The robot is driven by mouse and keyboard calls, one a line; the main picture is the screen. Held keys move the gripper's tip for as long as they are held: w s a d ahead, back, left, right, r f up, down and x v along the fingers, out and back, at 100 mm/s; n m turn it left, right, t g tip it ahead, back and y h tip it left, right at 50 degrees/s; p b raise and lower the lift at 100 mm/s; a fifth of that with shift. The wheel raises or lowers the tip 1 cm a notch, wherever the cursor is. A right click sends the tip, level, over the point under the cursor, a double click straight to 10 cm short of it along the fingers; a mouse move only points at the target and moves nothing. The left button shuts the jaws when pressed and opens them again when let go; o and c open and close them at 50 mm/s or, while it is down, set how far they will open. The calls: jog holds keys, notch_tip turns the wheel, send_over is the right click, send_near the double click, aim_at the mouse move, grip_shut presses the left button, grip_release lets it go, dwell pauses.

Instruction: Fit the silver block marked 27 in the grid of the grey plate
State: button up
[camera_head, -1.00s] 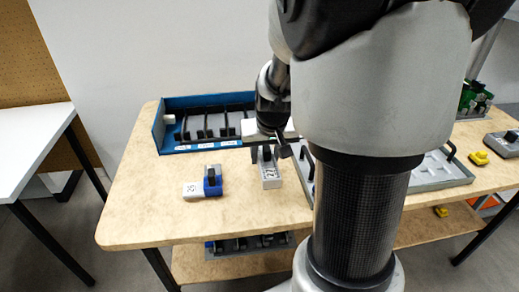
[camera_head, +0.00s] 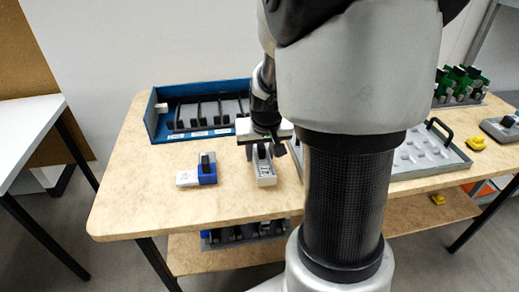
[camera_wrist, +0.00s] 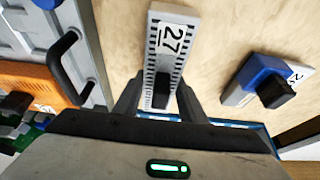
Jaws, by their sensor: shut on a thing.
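The silver block marked 27 (camera_head: 265,173) is at the middle of the table, below my gripper (camera_head: 262,152). In the wrist view the block (camera_wrist: 172,38) points away from me, its number legible on white. Its black upright grip (camera_wrist: 161,90) is between the two fingers of my gripper (camera_wrist: 160,98), which are shut on it. I cannot tell whether the block's underside touches the table. The grey plate (camera_head: 440,172) with light grid pockets lies to the right, partly hidden behind my arm; its edge and black handle also show in the wrist view (camera_wrist: 82,16).
A blue-and-white block (camera_head: 207,174) with a black grip stands left of block 27. A blue rack (camera_head: 152,118) with dark slots is at the back left. Green parts (camera_head: 462,82), a grey piece (camera_head: 500,128) and a yellow piece (camera_head: 476,143) are at the right. The front left tabletop is clear.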

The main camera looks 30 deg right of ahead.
jog(key=shift+f, duration=0.35)
jog(key=o, duration=1.3)
